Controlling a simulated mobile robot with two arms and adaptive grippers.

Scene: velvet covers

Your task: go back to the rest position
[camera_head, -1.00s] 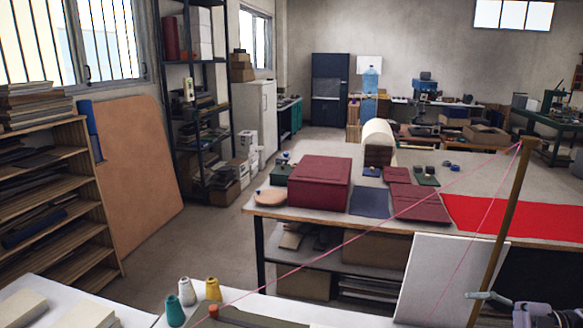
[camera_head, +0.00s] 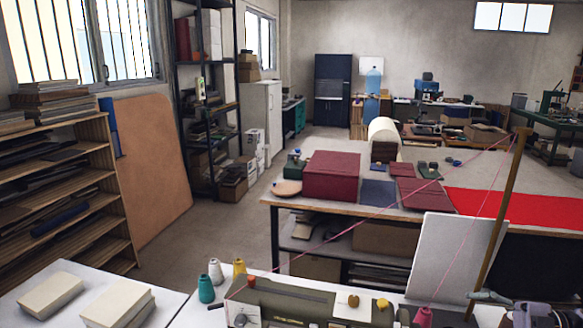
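At the bottom right of the head view, part of what looks like my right gripper (camera_head: 488,297) shows: a pale grey finger-like piece with dark and purplish parts beside it. Most of it is cut off by the frame edge. It is close to the lower part of a tall wooden pole (camera_head: 503,215); I cannot tell whether they touch. Whether it is open or shut does not show. My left gripper is out of view.
The near bench holds a sewing machine (camera_head: 290,303), thread cones (camera_head: 205,289) and cream blocks (camera_head: 50,294). Pink thread runs to the pole. A white board (camera_head: 450,258) leans behind. A table (camera_head: 335,205) carries a burgundy box (camera_head: 331,175). Floor at centre left (camera_head: 220,225) is clear.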

